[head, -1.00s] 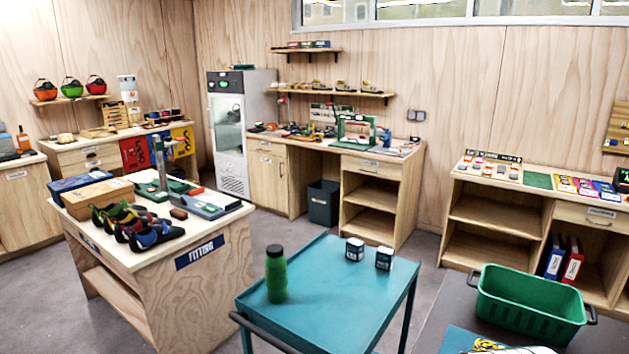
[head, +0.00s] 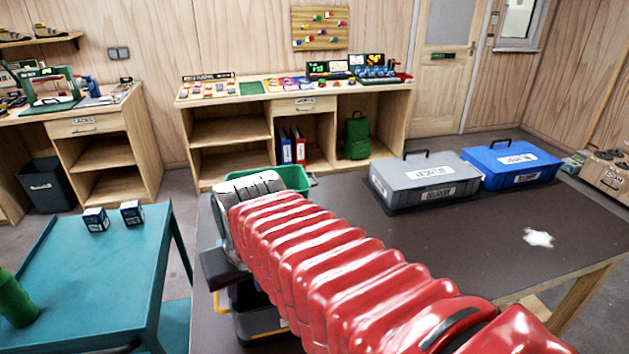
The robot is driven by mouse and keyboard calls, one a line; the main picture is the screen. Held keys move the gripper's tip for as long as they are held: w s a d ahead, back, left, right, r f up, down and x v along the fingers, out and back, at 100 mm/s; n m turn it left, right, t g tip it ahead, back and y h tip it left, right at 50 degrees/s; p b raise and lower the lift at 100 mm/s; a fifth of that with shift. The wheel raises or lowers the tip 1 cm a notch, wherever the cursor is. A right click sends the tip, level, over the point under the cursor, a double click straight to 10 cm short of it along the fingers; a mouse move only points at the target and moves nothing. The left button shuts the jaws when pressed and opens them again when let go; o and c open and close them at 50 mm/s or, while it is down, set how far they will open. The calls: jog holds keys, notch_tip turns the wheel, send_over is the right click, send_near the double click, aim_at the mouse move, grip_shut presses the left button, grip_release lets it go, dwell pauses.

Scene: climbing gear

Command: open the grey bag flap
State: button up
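A grey case (head: 425,182) with a dark top handle and a white label stands shut on the dark table, right of centre. It is the only clearly grey container I see; I cannot tell whether it is the grey bag, and no separate flap shows. My red ribbed arm crosses the foreground from lower right to a grey wrist. The dark end part, my gripper (head: 222,268), hangs below that wrist at the table's left side, well left of the grey case and apart from it. Its fingers are not clear, so its opening cannot be told.
A blue case (head: 512,163) stands right of the grey one. A green crate (head: 290,178) is partly behind my arm. A white patch (head: 538,238) lies on the table (head: 470,245), whose right part is mostly clear. A teal cart (head: 95,275) stands left.

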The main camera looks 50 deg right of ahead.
jog(key=w+d+r+m+g+y, duration=0.1)
jog(key=d+r+m, duration=0.1)
jog(key=d+m, duration=0.7)
jog(key=d+r+m+g+y, duration=0.1)
jog(key=d+r+m, duration=0.3)
jog(key=d, duration=0.8)
jog(key=r+m+y, duration=0.1)
jog(key=m, duration=0.1)
jog(key=r+m+y, duration=0.1)
jog(key=r+m, duration=0.1)
jog(key=m, duration=0.1)
jog(key=r+m+y, duration=0.1)
jog(key=r+m, duration=0.1)
jog(key=shift+w+a+r+m+t, duration=0.1)
jog(key=shift+w+r+m+t, duration=0.05)
jog(key=shift+w+m+t, duration=0.2)
jog(key=x, duration=1.3)
jog(key=shift+s+a+f, duration=0.1)
jog(key=shift+f, duration=0.35)
jog(key=shift+c, duration=0.2)
grip_shut()
